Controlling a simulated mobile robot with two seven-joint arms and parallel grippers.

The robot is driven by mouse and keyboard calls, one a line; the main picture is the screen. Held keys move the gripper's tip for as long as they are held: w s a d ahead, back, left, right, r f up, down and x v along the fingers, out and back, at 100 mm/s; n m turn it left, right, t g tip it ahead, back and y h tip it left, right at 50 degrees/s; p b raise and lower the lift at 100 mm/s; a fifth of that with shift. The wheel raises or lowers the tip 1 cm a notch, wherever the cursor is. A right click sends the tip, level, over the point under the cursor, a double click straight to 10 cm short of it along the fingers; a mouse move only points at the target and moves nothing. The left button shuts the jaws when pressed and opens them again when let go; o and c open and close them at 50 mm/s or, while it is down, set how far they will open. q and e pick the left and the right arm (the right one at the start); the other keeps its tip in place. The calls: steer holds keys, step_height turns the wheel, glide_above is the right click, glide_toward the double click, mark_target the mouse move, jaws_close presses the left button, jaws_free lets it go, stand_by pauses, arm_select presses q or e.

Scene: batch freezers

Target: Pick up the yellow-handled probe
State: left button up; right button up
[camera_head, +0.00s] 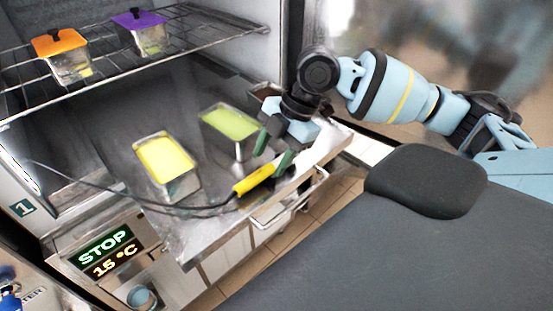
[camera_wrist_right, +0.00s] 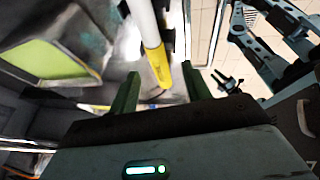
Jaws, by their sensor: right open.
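The probe has a yellow handle (camera_head: 255,179) and lies near the front edge of the steel counter (camera_head: 205,238), with a dark cable running left from it. My right gripper (camera_head: 274,152) is open, its green fingertips pointing down just above and beside the handle's right end. In the right wrist view the yellow handle (camera_wrist_right: 159,66) shows between the two open fingers (camera_wrist_right: 160,84), with nothing clamped. I cannot tell whether a finger touches it. My left gripper is not seen in the head view.
A tub with yellow content (camera_head: 165,160) and one with green content (camera_head: 230,124) stand behind the probe. A wire rack (camera_head: 110,72) above holds tubs with orange (camera_head: 60,42) and purple (camera_head: 138,19) lids. A panel reading STOP (camera_head: 104,247) is at the lower left.

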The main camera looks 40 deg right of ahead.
mark_target(261, 172)
steer(key=x, duration=0.4)
steer(key=shift+a+r, duration=0.1)
steer(key=shift+a, duration=0.2)
jaws_close()
